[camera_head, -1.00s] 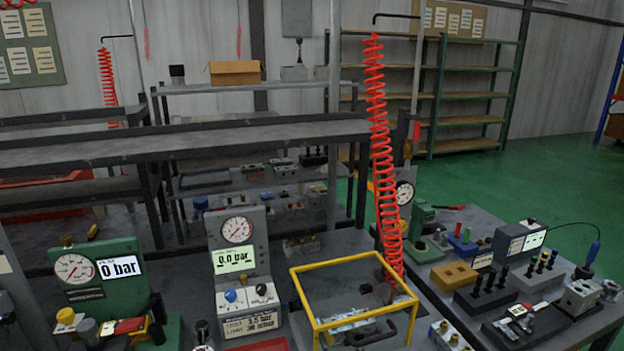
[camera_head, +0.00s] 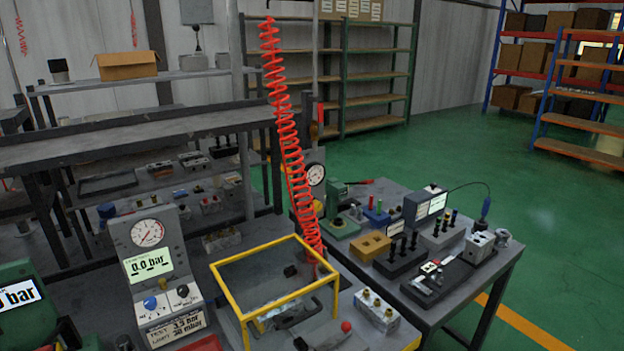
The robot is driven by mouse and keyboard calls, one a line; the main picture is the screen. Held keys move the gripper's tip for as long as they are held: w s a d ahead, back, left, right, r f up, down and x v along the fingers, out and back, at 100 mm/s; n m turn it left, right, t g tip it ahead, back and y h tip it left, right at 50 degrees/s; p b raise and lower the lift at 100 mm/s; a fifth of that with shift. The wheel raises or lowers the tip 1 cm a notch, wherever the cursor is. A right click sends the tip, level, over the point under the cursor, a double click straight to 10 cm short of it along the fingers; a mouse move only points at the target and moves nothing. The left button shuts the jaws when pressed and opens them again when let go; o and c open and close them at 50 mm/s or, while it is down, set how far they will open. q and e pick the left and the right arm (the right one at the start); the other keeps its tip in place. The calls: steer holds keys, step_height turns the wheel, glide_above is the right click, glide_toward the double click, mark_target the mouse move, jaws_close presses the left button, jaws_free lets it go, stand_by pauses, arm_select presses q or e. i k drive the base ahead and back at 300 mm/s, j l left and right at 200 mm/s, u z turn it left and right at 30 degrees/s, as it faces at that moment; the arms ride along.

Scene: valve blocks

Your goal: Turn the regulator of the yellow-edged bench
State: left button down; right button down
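A grey test unit (camera_head: 155,262) with a round dial gauge (camera_head: 148,233) and a display reading "0.0 bar" stands on the near bench (camera_head: 205,262) at lower left. It has a blue knob (camera_head: 150,303) and a black knob (camera_head: 183,291). A yellow-edged clear box (camera_head: 275,251) stands to its right. A small yellow strip (camera_head: 412,344) shows at the near bench's right corner. A round gauge (camera_head: 316,174) sits on a post behind the red coiled hose (camera_head: 290,135). I cannot tell which part is the regulator. Neither gripper is in view.
A second bench (camera_head: 455,290) at right holds a green press (camera_head: 337,213), a yellow-brown block (camera_head: 373,245), dark blocks with pins and a display unit (camera_head: 428,206). Open green floor (camera_head: 570,230) lies to its right. Shelving (camera_head: 375,85) stands at the back.

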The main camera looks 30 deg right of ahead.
mark_target(318, 205)
steer(key=k+l+u, duration=0.15)
steer(key=l, duration=0.25)
steer(key=l+u, duration=0.1)
steer(key=l, duration=0.25)
steer(key=k+l+u, duration=0.15)
steer(key=l, duration=0.2)
steer(key=k+l+u, duration=0.1)
steer(key=l, duration=0.25)
steer(key=k+l, duration=0.05)
